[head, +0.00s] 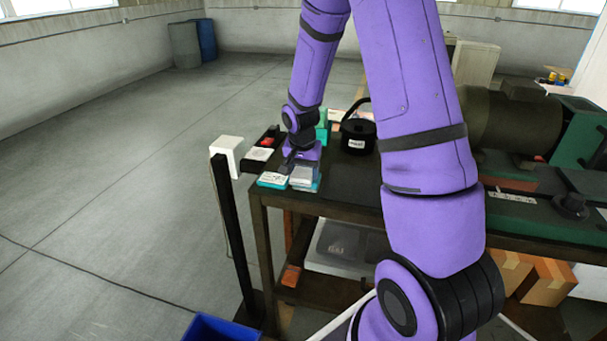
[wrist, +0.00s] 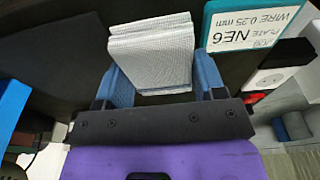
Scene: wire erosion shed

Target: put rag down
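The rag (wrist: 150,50) is a folded, pale grey-white, fine-checked cloth. In the wrist view it fills the space between the two blue fingers of my gripper (wrist: 160,78), with both fingers against its sides. In the head view my gripper (head: 301,163) is low over the near left corner of the workbench (head: 350,195), with the rag (head: 304,175) at its fingers. Whether the rag touches the surface below is hard to tell. A teal-edged plate lettered NE6 (wrist: 252,25) lies just beside it, also in the head view (head: 272,180).
A white box on a black post (head: 228,155) stands off the bench's left end. A large green machine (head: 540,190) fills the right.

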